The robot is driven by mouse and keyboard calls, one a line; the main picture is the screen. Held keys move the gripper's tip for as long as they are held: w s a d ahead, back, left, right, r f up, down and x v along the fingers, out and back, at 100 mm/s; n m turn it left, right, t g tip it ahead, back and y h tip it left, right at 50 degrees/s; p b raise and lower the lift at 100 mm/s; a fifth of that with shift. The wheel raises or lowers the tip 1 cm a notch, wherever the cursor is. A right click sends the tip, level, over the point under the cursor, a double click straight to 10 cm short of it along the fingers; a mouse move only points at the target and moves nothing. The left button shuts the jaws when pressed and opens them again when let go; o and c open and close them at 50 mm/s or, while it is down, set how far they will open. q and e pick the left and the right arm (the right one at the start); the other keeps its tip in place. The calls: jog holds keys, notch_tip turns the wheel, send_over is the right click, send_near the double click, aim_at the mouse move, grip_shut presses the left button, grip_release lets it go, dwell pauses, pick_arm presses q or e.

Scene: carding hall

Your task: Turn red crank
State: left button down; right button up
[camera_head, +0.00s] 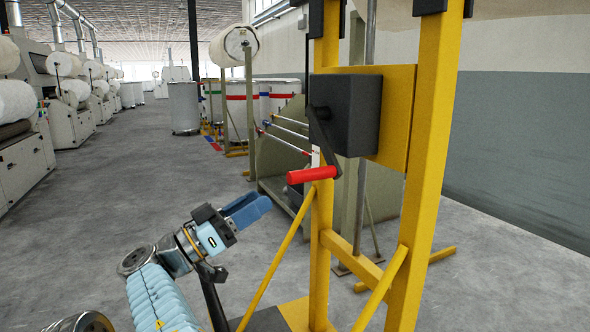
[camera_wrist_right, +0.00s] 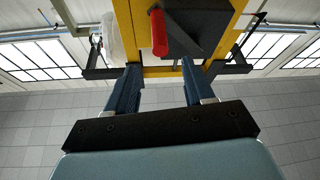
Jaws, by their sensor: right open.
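The red crank handle (camera_head: 311,175) sticks out to the left from a dark crank arm (camera_head: 324,140). The arm hangs down from a dark grey box (camera_head: 352,108) on a yellow frame. My right gripper (camera_head: 257,207) is below and to the left of the handle, apart from it. In the right wrist view the handle (camera_wrist_right: 159,33) shows beyond the two blue fingers, near the middle between them. The right gripper (camera_wrist_right: 158,84) is open, with nothing between its fingers. My left gripper is not in view.
The yellow frame post (camera_head: 418,180) and its slanted brace (camera_head: 277,256) stand close to my right arm. A grey-green machine stand (camera_head: 275,163) is behind the crank. Carding machines (camera_head: 80,120) line the left. The concrete floor between is clear.

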aim_at(305, 172)
jog(key=p+x, duration=0.1)
jog(key=x, duration=1.1)
jog(key=shift+w+d+p, duration=0.15)
jog(key=shift+d+p, duration=0.15)
jog(key=shift+p, duration=0.1)
jog(key=shift+c, duration=0.3)
grip_shut()
